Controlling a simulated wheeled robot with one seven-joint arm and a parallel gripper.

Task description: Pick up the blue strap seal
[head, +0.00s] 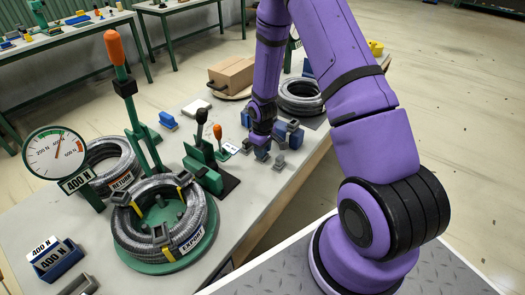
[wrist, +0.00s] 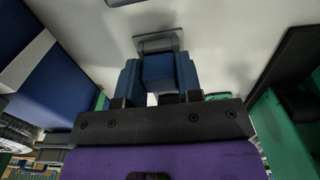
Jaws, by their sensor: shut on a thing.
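My gripper (head: 262,150) is low over the workbench, to the right of the green lever tool. In the wrist view its fingers (wrist: 157,82) are shut on a small blue block, the blue strap seal (wrist: 157,68). The fingers cover its sides. In the head view the seal is mostly hidden by the gripper, and I cannot tell whether it still touches the bench. A grey strap seal (head: 279,161) lies just beside the gripper; a grey piece also shows beyond the fingers in the wrist view (wrist: 158,43).
The green lever tool (head: 203,165) stands left of my gripper, and a blue block (head: 293,133) is close on its right. A hose coil (head: 160,215) sits on a green turntable in front. A cardboard box (head: 231,74) and another coil (head: 301,93) stand behind.

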